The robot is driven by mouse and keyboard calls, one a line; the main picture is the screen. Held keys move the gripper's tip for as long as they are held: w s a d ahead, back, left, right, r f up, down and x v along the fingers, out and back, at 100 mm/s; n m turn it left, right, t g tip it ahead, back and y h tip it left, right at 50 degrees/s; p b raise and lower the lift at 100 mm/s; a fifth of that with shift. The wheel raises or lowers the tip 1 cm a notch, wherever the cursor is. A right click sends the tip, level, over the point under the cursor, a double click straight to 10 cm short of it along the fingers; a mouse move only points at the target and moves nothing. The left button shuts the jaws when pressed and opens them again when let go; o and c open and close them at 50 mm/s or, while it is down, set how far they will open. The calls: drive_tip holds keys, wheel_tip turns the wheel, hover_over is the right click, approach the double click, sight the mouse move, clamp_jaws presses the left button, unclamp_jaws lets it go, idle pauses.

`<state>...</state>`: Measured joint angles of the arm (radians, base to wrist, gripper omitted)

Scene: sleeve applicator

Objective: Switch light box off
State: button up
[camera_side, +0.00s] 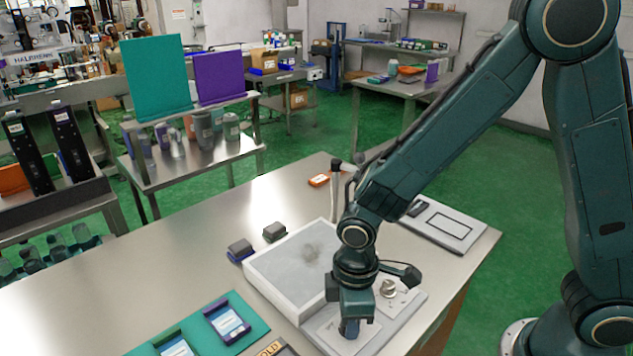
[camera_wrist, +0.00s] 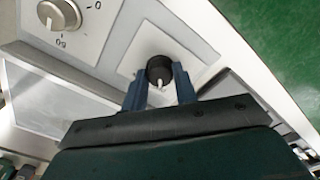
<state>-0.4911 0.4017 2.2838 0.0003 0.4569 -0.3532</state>
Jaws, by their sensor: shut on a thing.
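The light box (camera_side: 300,262) is a low white-framed box with a pale grey top on the metal bench. I cannot tell whether it is lit. Beside its near right side is a light control panel with a silver knob (camera_side: 388,288). That knob (camera_wrist: 60,15) has printed marks around it in the wrist view. A small black knob (camera_wrist: 158,68) with a white pointer sits on a pale square plate (camera_wrist: 190,45). My gripper (camera_wrist: 160,88) is shut on the black knob, one blue finger on each side. In the side view my gripper (camera_side: 349,328) points down at the panel and hides the black knob.
Two small grey blocks (camera_side: 274,231) stand behind the light box. A teal mat (camera_side: 250,328) with purple-ended holders lies at the front left. A white framed plate (camera_side: 440,222) and an orange item (camera_side: 319,180) lie farther back. The bench's left part is clear.

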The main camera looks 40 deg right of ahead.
idle(0.3)
drive_tip(key=o, duration=1)
drive_tip(key=shift+c, duration=0.2)
drive_tip(key=shift+r, duration=0.1)
wheel_tip(320, 180, up, 14)
drive_tip(key=shift+f, duration=0.2)
drive_tip(key=s+d+r+m+t, duration=0.2)
drive_tip(key=s+d+r+m, duration=0.2)
drive_tip(key=s+d, duration=0.2)
drive_tip(key=s+d+r+m+t, duration=0.3)
drive_tip(key=s+d+r+m, duration=0.1)
drive_tip(key=d, duration=0.5)
drive_tip(key=shift+s+d+r+m+t, duration=0.3)
drive_tip(key=shift+s+d+r+m, duration=0.1)
drive_tip(key=shift+s+m, duration=0.45)
